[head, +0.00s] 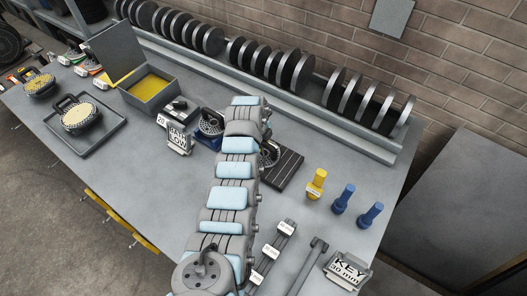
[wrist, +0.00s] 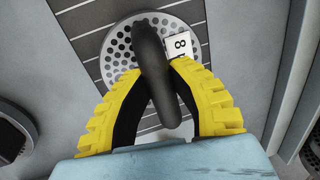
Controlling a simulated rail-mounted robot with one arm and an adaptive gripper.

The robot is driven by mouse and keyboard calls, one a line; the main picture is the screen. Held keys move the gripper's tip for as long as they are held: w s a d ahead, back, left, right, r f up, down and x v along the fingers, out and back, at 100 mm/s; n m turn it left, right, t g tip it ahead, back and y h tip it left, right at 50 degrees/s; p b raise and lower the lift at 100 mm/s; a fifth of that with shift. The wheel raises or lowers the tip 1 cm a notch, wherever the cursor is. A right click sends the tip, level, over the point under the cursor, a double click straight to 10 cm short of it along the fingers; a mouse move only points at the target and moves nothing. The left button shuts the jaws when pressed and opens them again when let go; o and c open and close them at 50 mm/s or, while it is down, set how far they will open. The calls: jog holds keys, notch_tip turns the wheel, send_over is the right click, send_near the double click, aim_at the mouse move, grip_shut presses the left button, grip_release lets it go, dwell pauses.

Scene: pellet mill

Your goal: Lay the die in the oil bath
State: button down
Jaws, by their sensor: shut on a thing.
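My gripper (wrist: 158,72) has yellow fingers, shut on the handle. The die is over a dark slatted pad (wrist: 90,45); I cannot tell whether it touches it. In the head view the die (head: 268,154) shows beside my arm, which hides part of it and the gripper. The oil bath (head: 152,103) is a grey box of yellow oil with its lid raised, at the left.
Another die (head: 209,124) on a blue stand and a sign (head: 179,141) lie between the pad and the bath. A tray (head: 95,144) holds a pellet-topped die. Yellow (head: 316,185) and blue bolts (head: 343,198) stand at right. A rack of discs (head: 285,68) runs along the back.

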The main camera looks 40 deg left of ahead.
jog(key=shift+r, duration=0.25)
dwell(0.3)
jog(key=shift+r+p, duration=0.55)
jog(key=shift+r, duration=2.8)
jog(key=c, duration=1.5)
grip_release()
grip_shut()
jog(key=shift+r, duration=0.15)
notch_tip(320, 180, up, 7)
jog(key=shift+f+b, duration=0.2)
jog(key=shift+b, duration=0.25)
